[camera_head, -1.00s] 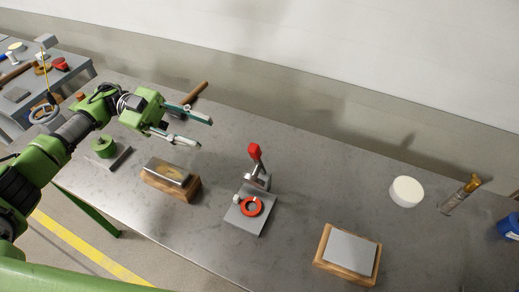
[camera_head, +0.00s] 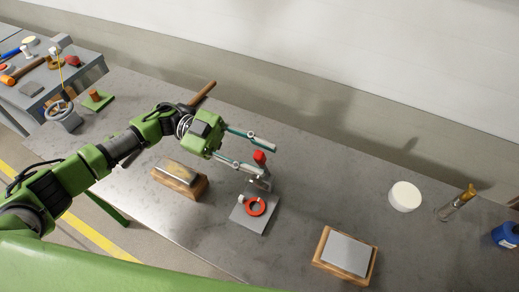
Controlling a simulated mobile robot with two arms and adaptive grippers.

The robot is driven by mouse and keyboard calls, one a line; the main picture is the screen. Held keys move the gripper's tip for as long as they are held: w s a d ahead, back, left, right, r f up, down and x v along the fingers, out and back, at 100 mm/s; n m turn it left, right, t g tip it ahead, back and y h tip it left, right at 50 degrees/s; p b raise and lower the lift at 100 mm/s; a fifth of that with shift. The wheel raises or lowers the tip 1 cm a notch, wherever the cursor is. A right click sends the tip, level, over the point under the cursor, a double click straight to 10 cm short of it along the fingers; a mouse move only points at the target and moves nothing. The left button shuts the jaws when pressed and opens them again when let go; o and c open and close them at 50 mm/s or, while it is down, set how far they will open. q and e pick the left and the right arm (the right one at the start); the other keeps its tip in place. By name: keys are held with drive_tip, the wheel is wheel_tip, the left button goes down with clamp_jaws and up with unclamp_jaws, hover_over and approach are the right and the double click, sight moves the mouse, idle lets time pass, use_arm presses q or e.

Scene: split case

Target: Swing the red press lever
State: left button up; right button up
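The press (camera_head: 255,213) stands on its grey base plate in the middle of the table, with a red ring on the plate. Its lever has a red tip (camera_head: 260,157) and rises upright above the base. My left gripper (camera_head: 265,157) is open, one finger behind and one in front, with its fingertips close to the red tip. I cannot tell whether either finger touches the lever. My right gripper is not in view.
A wooden block with a metal plate (camera_head: 180,174) lies left of the press, another (camera_head: 347,254) to the right. A white round container (camera_head: 405,196), a clear cylinder (camera_head: 457,203) and a blue item (camera_head: 506,236) stand at right. Table between is clear.

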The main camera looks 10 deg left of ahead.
use_arm(q)
drive_tip(key=shift+d+f, duration=0.1)
drive_tip(key=shift+d, duration=0.15)
clamp_jaws()
drive_tip(key=shift+s, duration=0.15)
drive_tip(key=s+a+f+m+b, duration=0.2)
drive_tip(key=s+f+m+b, duration=0.3)
drive_tip(key=s+m+b, duration=0.2)
drive_tip(key=shift+a+f+b, duration=0.2)
drive_tip(key=shift+b, duration=0.45)
drive_tip(key=shift+s, duration=0.1)
unclamp_jaws()
